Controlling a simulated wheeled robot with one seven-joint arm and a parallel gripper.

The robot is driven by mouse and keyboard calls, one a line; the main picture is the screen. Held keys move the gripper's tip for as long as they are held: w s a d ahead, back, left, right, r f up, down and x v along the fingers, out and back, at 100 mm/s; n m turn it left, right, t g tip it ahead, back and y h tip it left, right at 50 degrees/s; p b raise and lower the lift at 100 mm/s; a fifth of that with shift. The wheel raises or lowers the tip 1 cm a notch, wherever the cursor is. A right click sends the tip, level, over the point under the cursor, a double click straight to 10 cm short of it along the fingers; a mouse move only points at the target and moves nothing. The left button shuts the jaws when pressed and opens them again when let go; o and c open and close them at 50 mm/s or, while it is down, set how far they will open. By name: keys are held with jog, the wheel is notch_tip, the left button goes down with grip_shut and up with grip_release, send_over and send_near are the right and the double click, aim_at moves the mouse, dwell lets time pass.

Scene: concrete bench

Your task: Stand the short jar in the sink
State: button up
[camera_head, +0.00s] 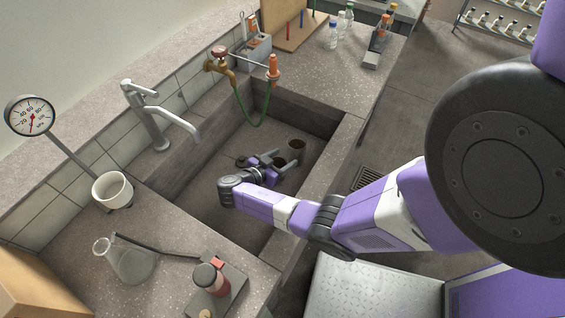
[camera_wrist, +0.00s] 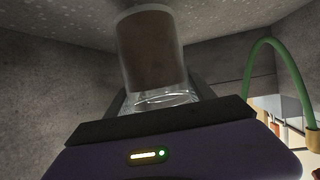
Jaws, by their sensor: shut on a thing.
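My gripper (camera_head: 283,158) reaches down into the sink (camera_head: 208,200) and is shut on the short jar. In the wrist view the jar (camera_wrist: 152,50) is clear glass with brown contents. That view looks upside down, so the clear upper part of the jar is at the dark fingers and the brown part hangs below. The jar looks close to upright. I cannot tell whether its base touches the sink floor. In the head view the jar is small and partly covered by my gripper.
A silver faucet (camera_head: 157,120) overhangs the sink's left side. A green hose (camera_head: 262,118) hangs from a brass tap (camera_head: 222,66) at the far end. The near sink floor is clear.

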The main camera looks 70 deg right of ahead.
jog(key=shift+f, duration=0.8)
jog(key=shift+f, duration=0.15)
jog(key=o, duration=1.5)
jog(key=b+v, duration=0.1)
jog(key=v, duration=0.6)
jog(key=shift+a, duration=0.2)
jog(key=shift+w+r, duration=0.1)
jog(key=shift+r, duration=0.15)
